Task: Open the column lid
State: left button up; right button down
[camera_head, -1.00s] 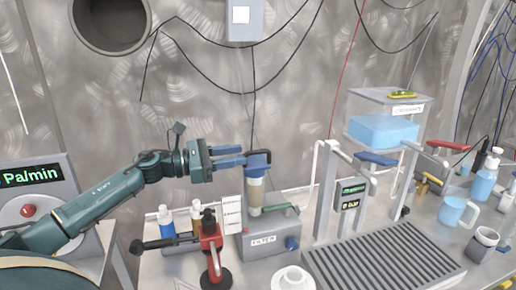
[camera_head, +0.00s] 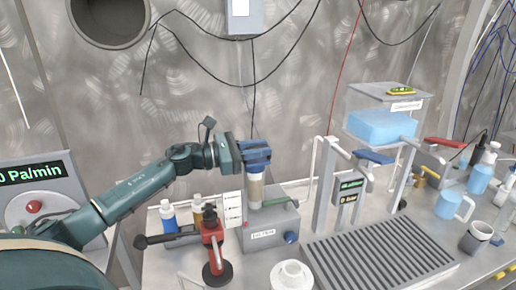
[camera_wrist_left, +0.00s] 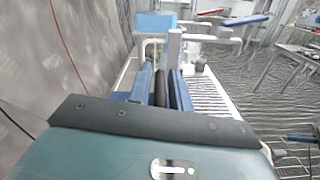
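The clear column (camera_head: 256,188) with tan filling stands upright on the grey filter unit (camera_head: 270,230). My left gripper (camera_head: 257,150) has its blue fingers at the column's top, where they largely hide the blue lid. In the left wrist view my left gripper's fingers (camera_wrist_left: 161,90) stand apart, with a dark upright piece (camera_wrist_left: 160,88) between them. A narrow gap seems to show beside that piece, and a firm hold is not visible.
A red and black clamp stand (camera_head: 212,245), small bottles (camera_head: 168,215) and a white card (camera_head: 231,208) stand left of the filter unit. A grey frame with a blue tank (camera_head: 380,127) and a slotted tray (camera_head: 380,250) are to the right.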

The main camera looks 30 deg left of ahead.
pick_arm(q)
grip_shut()
jog(key=shift+a+r, duration=0.15)
